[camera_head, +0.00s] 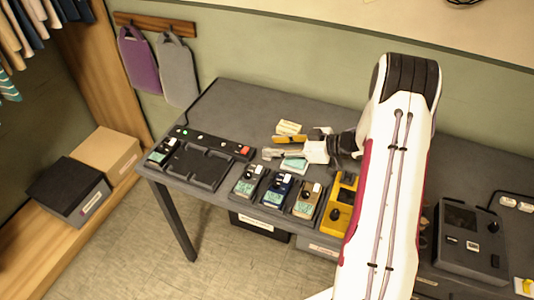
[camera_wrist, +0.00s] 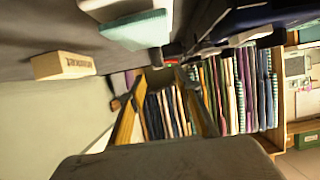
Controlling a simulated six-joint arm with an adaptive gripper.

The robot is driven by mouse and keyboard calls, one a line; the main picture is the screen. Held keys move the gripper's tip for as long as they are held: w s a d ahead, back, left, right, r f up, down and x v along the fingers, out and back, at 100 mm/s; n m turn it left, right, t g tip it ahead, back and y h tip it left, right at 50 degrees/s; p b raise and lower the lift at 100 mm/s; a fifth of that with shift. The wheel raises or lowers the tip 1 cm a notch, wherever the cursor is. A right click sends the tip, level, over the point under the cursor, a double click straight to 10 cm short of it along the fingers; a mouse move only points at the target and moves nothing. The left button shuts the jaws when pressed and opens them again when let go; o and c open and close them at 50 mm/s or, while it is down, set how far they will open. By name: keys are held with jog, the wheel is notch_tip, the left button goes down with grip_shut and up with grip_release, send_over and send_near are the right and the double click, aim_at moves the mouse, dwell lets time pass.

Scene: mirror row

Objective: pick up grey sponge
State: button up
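I cannot clearly pick out a grey sponge in either view. My gripper (camera_head: 272,147) is low over the table, pointing left, with its two fingers apart and nothing seen between them. In the wrist view the gripper (camera_wrist: 163,82) also shows spread fingers with yellowish inner faces. A cream block (camera_head: 288,127) with dark lettering lies just behind the gripper; it also shows in the wrist view (camera_wrist: 63,66). A pale and teal block (camera_head: 294,164) lies just in front of the gripper, partly hidden by it; a teal face shows in the wrist view (camera_wrist: 135,31).
A dark pedal board (camera_head: 197,166) with a power strip (camera_head: 213,141) lies to the left on the grey table (camera_head: 245,105). Several pedals, such as the blue one (camera_head: 277,190), line the front edge. A dark device (camera_head: 466,240) stands at right. The table's back left is clear.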

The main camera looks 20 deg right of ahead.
aim_at(265, 148)
jog(key=shift+f, duration=0.4)
jog(key=shift+x, duration=2.5)
grip_shut()
